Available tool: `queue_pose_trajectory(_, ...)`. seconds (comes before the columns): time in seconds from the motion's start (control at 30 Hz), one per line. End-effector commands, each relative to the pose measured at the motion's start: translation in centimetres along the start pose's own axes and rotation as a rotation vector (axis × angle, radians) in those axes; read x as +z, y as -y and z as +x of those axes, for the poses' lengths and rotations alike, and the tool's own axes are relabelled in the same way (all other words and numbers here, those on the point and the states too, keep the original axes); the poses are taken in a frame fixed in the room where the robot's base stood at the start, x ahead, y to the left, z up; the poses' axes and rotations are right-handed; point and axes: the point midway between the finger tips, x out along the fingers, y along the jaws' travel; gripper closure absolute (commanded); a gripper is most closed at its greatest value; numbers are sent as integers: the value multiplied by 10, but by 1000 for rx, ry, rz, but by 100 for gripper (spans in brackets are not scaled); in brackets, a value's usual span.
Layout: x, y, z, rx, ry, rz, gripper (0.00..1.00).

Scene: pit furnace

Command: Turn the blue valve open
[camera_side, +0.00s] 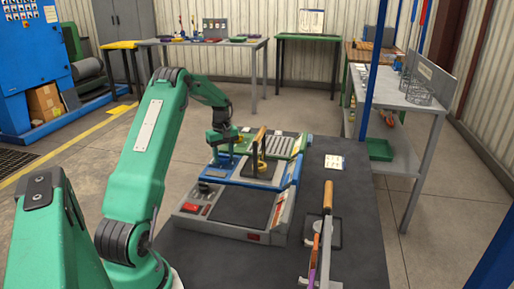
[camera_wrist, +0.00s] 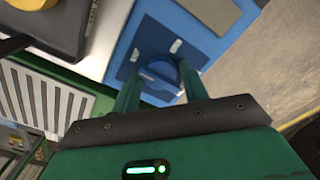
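The blue valve (camera_wrist: 160,75) is a round blue knob with a raised bar, on a blue panel (camera_wrist: 205,42) in the wrist view. My gripper (camera_wrist: 159,72) points down at it, with one green finger on each side of the knob. The fingers are apart; I see no clear contact with the knob. In the side view my gripper (camera_side: 222,152) is low over the left part of the blue panel, and its fingertips and the valve are mostly hidden there.
A black and yellow part with an upright wooden handle (camera_side: 260,143) stands just right of my gripper. A green unit with a grey grille (camera_side: 281,145) lies behind. A grey box with a red button (camera_side: 192,208) is in front. Wooden-handled tools (camera_side: 326,222) lie at right.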

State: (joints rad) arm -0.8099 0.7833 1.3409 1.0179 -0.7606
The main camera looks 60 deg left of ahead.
Motion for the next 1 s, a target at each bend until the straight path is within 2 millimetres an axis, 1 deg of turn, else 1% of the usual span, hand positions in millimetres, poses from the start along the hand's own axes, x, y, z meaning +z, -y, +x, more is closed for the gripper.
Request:
queue_pose_trajectory(0.03, 0, 0, 0, 0, 0, 0, 67)
queue_pose_trajectory(0.13, 0, 0, 0, 0, 0, 0, 86)
queue_pose_trajectory(0.17, 0, 0, 0, 0, 0, 0, 88)
queue_pose_trajectory(0.37, 0, 0, -1, 0, 0, 7, 88)
queue_pose_trajectory(0.57, 0, 0, -1, 1, -1, 50, 88)
queue_pose_trajectory(0.77, 0, 0, -1, 1, -1, 149, 88)
queue_pose_trajectory(1.0, -1, 0, -1, 1, -1, 338, 88)
